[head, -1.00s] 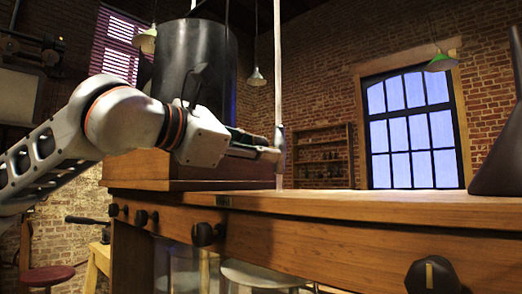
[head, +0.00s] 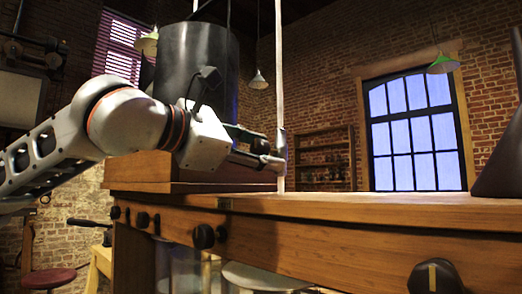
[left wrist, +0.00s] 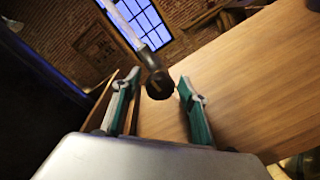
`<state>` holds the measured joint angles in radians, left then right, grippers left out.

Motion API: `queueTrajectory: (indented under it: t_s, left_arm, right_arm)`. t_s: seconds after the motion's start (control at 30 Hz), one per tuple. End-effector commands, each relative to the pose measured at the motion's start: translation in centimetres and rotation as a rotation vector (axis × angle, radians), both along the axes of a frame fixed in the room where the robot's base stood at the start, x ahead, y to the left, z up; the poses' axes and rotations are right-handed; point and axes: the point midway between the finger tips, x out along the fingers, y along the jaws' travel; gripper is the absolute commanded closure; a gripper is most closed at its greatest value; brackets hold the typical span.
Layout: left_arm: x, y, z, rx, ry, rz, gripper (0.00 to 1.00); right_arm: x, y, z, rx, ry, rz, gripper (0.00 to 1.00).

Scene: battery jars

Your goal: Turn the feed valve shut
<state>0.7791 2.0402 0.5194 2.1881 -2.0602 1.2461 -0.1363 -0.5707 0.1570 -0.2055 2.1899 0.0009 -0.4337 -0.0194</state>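A dark round valve knob (left wrist: 159,86) with a pale mark on it shows in the left wrist view, at the near end of a pale upright pipe (left wrist: 128,25). In the head view this pipe (head: 278,80) rises beside the dark tank, and my left gripper hides most of the knob. My left gripper (head: 275,153) reaches the pipe from the left. In the left wrist view its two green-backed fingers (left wrist: 160,88) are apart, one on each side of the knob, with a visible gap on both sides. My right gripper is not in view.
A wooden bench (head: 360,208) runs across the front, with several black knobs, such as one at the right (head: 435,276), on its front edge. A large dark tank (head: 190,60) stands behind my left arm. A dark cone-shaped object (head: 500,150) stands at the right.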

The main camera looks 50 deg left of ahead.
Motion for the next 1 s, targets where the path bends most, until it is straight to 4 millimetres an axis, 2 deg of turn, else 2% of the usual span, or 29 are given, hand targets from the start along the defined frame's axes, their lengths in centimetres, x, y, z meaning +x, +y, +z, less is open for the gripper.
queueTrajectory:
  t_s: [0.27, 0.43, 1.0]
  left_arm:
    - [-0.1, 0.0, 0.1, -0.001, -0.001, 0.0, 0.58]
    - [-1.1, -0.1, 0.3, -0.003, -0.005, -0.001, 0.58]
    - [-10.3, -0.7, 0.8, -0.001, -0.004, 0.0, 0.58]
  right_arm:
    - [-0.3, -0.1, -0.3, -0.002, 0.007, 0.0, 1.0]
    - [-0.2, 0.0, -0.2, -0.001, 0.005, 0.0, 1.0]
    - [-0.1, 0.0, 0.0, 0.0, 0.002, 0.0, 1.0]
